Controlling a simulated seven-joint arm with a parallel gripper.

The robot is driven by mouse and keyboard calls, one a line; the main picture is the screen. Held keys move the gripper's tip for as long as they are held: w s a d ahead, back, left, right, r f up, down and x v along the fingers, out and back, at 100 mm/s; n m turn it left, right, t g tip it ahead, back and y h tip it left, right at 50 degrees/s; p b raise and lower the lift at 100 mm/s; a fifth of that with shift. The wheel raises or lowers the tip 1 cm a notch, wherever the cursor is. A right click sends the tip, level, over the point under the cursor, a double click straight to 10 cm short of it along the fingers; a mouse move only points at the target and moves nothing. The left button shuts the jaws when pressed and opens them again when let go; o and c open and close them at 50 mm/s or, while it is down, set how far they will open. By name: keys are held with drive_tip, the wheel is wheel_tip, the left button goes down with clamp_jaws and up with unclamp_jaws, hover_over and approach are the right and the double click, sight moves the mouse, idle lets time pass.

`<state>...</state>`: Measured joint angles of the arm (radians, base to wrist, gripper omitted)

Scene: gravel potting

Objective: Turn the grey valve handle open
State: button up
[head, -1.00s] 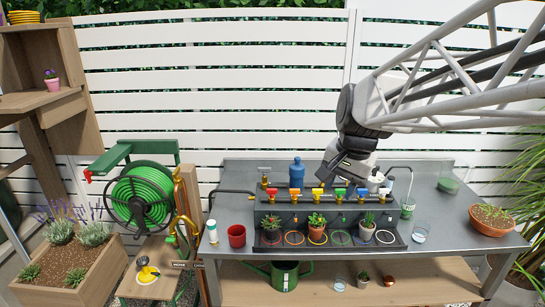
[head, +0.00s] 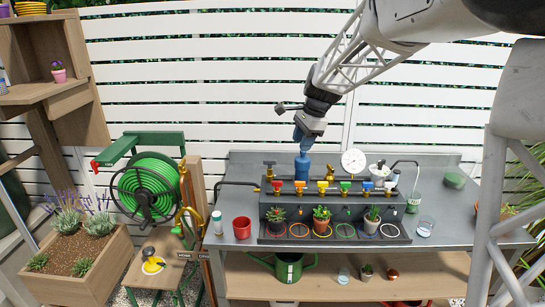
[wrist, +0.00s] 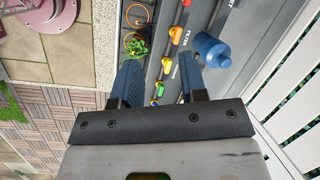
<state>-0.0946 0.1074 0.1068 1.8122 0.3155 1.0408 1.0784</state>
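A valve with a dull grey lever handle (head: 269,163) stands at the left end of the pipework on the bench in the head view. A pale handle (head: 389,186) ends the row of coloured handles at the right. I cannot tell for certain which one is the grey handle. My gripper (head: 303,143) points down above the blue bottle (head: 304,168), to the right of the lever valve and apart from it. In the wrist view my gripper (wrist: 158,80) is open, with nothing held between its blue fingers. I cannot make out a grey handle there.
Red (head: 277,185), yellow (head: 322,186) and blue (head: 367,186) handles sit among others along the manifold. A round gauge (head: 353,162) rises behind it. Potted plants stand in front on the tray (head: 268,238). A red cup (head: 242,227) is at the left.

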sight(270, 160)
drive_tip(key=w+a+f+m, duration=0.2)
drive_tip(key=w+a+f, duration=0.1)
drive_tip(key=w, duration=0.5)
drive_tip(key=w+a+f+m+y, duration=0.1)
drive_tip(key=w+a+f+m, duration=0.2)
drive_tip(key=w, duration=0.5)
wheel_tip(270, 160, down, 2)
drive_tip(key=shift+w+a+f+g, duration=0.2)
drive_tip(key=shift+a+g, duration=0.2)
drive_tip(key=shift+a, duration=0.3)
drive_tip(key=shift+f, duration=0.1)
drive_tip(key=shift+x, duration=3.75)
drive_tip(key=shift+a, duration=0.15)
drive_tip(key=shift+c, duration=0.3)
clamp_jaws()
